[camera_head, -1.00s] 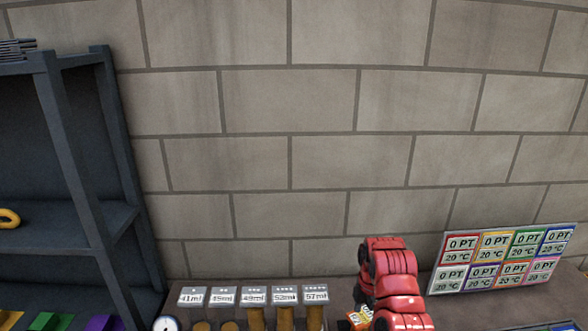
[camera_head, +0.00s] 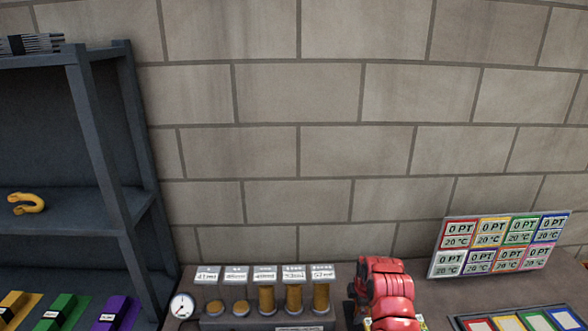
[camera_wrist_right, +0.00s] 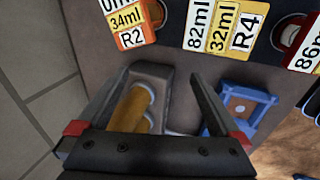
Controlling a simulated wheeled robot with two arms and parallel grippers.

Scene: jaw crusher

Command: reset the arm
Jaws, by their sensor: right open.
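My red right arm shows at the bottom of the head view, right of a row of glass tubes (camera_head: 265,297). Its gripper is mostly hidden there by the arm and the lower picture edge. In the right wrist view my right gripper (camera_wrist_right: 159,76) has its two dark fingers spread apart, with nothing held between them. An orange cylinder (camera_wrist_right: 130,108) in a grey holder shows beyond and partly behind the left finger. A blue frame-like part (camera_wrist_right: 243,108) lies beyond the right finger. My left gripper is in neither view.
A dark shelf (camera_head: 100,150) stands at the left, holding a yellow hook-shaped piece (camera_head: 27,204). A round gauge (camera_head: 182,306) is beside the tubes. A panel of coloured labels (camera_head: 498,245) stands at the back right. Labelled cards (camera_wrist_right: 220,28) line the top of the wrist view.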

